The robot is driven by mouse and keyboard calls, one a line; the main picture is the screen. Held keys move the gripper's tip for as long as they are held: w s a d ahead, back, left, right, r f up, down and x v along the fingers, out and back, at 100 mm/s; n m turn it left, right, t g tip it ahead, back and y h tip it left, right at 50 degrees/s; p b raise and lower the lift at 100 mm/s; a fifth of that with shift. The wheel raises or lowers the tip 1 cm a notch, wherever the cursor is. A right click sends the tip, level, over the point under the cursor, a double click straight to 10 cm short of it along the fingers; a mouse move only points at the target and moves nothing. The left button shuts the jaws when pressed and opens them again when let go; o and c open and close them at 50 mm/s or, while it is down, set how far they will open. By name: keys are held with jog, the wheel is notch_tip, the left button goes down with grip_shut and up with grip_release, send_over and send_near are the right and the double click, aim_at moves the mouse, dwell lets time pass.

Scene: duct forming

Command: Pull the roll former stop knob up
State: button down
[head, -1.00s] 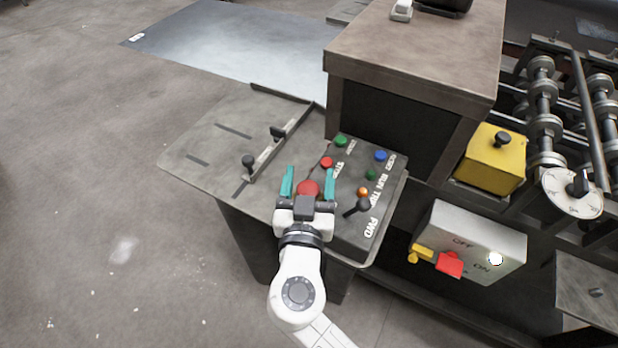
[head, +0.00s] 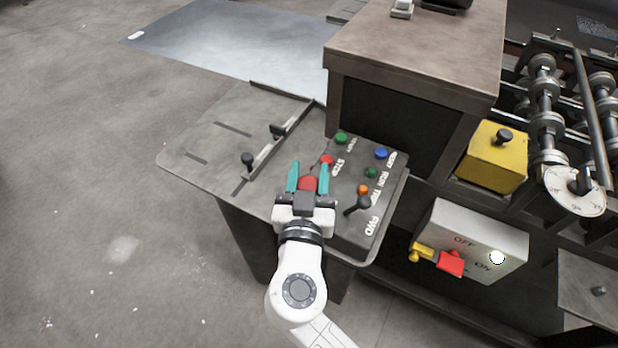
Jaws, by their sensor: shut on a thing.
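The control panel (head: 343,228) is a dark sloped box with several coloured buttons and white lettering. The large red stop knob (head: 308,183) sits at its left side, with a smaller red button (head: 326,160) just beyond it. My gripper (head: 308,177) has teal fingers, one on each side of the large red knob, and is shut on it. The gripper's body hides the near side of the knob and its base, so I cannot tell how high it stands.
A black lever (head: 357,205) stands close to the right of my gripper. A metal table (head: 200,135) with a black-knobbed guide bar (head: 262,155) lies to the left. A grey box with a red handle (head: 450,263) and a yellow box (head: 494,160) are at the right.

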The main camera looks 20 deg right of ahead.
jog(key=shift+r, duration=0.4)
jog(key=c, duration=0.6)
grip_release()
jog(key=shift+f, duration=0.1)
jog(key=shift+s+a, duration=0.2)
jog(key=shift+s, duration=0.2)
jog(key=b+v, duration=0.2)
jog(key=v, duration=0.8)
jog(key=shift+b, duration=0.4)
